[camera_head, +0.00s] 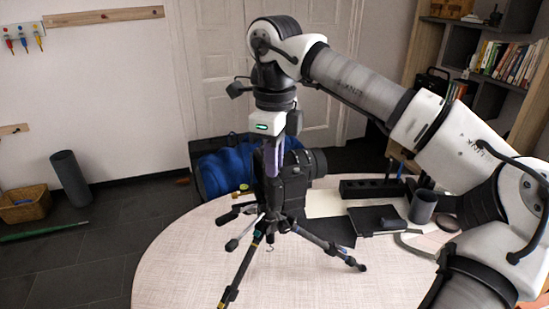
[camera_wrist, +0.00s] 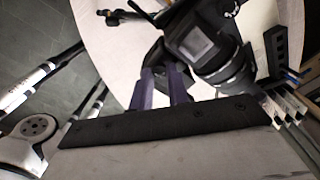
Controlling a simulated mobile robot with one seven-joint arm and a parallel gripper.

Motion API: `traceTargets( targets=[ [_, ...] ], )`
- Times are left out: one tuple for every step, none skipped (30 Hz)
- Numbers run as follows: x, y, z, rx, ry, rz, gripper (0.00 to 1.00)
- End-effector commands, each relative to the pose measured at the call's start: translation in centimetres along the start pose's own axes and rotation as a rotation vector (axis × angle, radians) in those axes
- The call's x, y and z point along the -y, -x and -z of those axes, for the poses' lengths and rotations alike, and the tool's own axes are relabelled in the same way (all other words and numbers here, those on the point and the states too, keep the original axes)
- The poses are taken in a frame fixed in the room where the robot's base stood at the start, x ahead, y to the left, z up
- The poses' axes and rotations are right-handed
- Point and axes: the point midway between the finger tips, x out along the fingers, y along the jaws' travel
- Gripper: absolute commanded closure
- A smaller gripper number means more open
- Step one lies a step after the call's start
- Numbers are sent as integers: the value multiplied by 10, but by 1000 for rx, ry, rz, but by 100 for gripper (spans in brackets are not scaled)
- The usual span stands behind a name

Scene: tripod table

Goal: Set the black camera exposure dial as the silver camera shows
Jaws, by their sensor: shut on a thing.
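The black camera (camera_head: 291,188) sits on a tripod (camera_head: 256,262) on the round table, its lens pointing right. My gripper (camera_head: 273,172) reaches down from above to its top. In the wrist view, the two purple fingers of my gripper (camera_wrist: 162,75) close on a dark part beside the body of the black camera (camera_wrist: 190,42). The fingers hide most of that part, and I cannot make out the dial or its marks. I cannot make out a silver camera in either view.
The pale table (camera_head: 180,270) is clear at the front left. A black slotted block (camera_head: 372,188), a dark grey cup (camera_head: 423,206) and flat dark items lie right of the tripod. A blue bag (camera_head: 222,170) is behind the table. My arm spans the right side.

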Motion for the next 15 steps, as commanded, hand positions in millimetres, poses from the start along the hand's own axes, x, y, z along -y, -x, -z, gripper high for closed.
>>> traceTargets(
  targets=[
    [0, 0, 0, 0, -3, 0, 100],
    [0, 0, 0, 0, -3, 0, 100],
    [0, 0, 0, 0, -3, 0, 100],
    [0, 0, 0, 0, -3, 0, 100],
    [0, 0, 0, 0, -3, 0, 100],
    [0, 0, 0, 0, -3, 0, 100],
    [0, 0, 0, -1, -3, 0, 100],
    [0, 0, 0, -1, -2, 0, 100],
    [0, 0, 0, -1, -2, 0, 100],
    [0, 0, 0, -1, -2, 0, 100],
    [0, 0, 0, 0, -2, 0, 79],
    [0, 0, 0, 0, -2, 0, 74],
    [0, 0, 0, 0, -2, 0, 74],
    [0, 0, 0, 0, -2, 0, 74],
    [0, 0, 0, 0, -2, 0, 74]
  ],
)
